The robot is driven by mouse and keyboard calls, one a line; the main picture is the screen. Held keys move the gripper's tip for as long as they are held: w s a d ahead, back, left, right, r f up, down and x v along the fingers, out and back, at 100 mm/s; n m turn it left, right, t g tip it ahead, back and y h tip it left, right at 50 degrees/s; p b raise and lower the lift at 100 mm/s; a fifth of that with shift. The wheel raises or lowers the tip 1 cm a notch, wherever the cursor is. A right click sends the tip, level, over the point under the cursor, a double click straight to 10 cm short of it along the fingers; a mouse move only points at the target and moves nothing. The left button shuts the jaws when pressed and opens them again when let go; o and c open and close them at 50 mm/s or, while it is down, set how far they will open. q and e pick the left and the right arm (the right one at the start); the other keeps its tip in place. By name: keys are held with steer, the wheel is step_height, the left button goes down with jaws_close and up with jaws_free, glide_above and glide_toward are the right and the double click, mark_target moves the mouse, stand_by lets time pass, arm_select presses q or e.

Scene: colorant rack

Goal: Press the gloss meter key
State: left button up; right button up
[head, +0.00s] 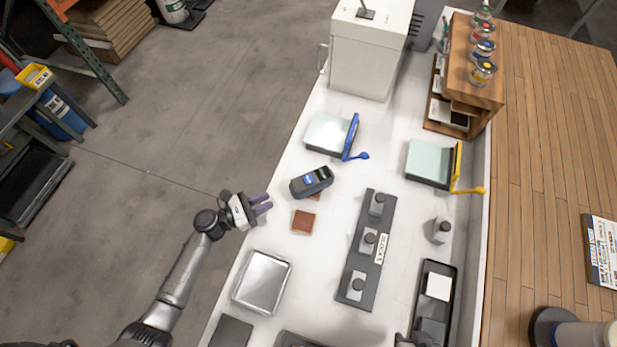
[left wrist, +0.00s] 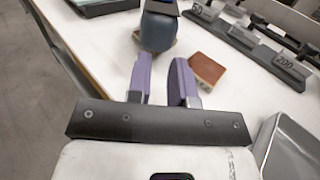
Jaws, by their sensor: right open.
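The gloss meter (head: 311,182) looks like a dark handheld device with a small screen and a blue label, lying on the white bench. In the left wrist view a dark rounded body (left wrist: 160,28), probably the meter, stands ahead of my fingers. Its key is too small to make out. My left gripper (head: 264,203) is at the bench's left edge, left of and a little below the meter in the head view, apart from it. Its purple fingers (left wrist: 163,82) have an empty gap between them.
A brown square tile (head: 303,221) lies just below the meter. A grey weight rack (head: 367,247) stands to the right, a silver tray (head: 262,280) nearer. Behind the meter is a pale plate with a blue lever (head: 353,138). Bare bench lies between meter and rack.

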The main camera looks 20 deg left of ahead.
arm_select(q)
jaws_close()
stand_by(0.8)
